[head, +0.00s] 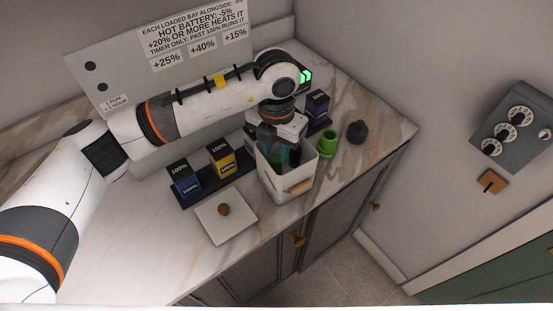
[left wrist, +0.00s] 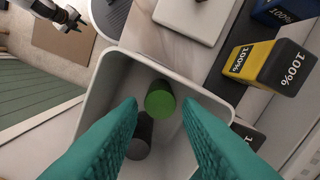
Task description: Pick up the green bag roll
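A green bag roll (left wrist: 160,99), a short cylinder, lies inside the white bin (left wrist: 96,92) in the left wrist view. A dark grey roll (left wrist: 139,136) is beside it in the bin. My left gripper (left wrist: 159,103) is open, its two teal fingers spread with the green roll between and beyond their tips; I see no contact. In the head view my left gripper (head: 284,156) reaches down into the bin (head: 291,186), whose wall and the gripper hide most of the contents. What seems to be my right gripper (left wrist: 68,18) shows far off, small.
On the counter right of the bin stand a green spool-like object (head: 328,144) and a dark knobbed object (head: 357,132). A purple battery (head: 317,105) stands behind.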

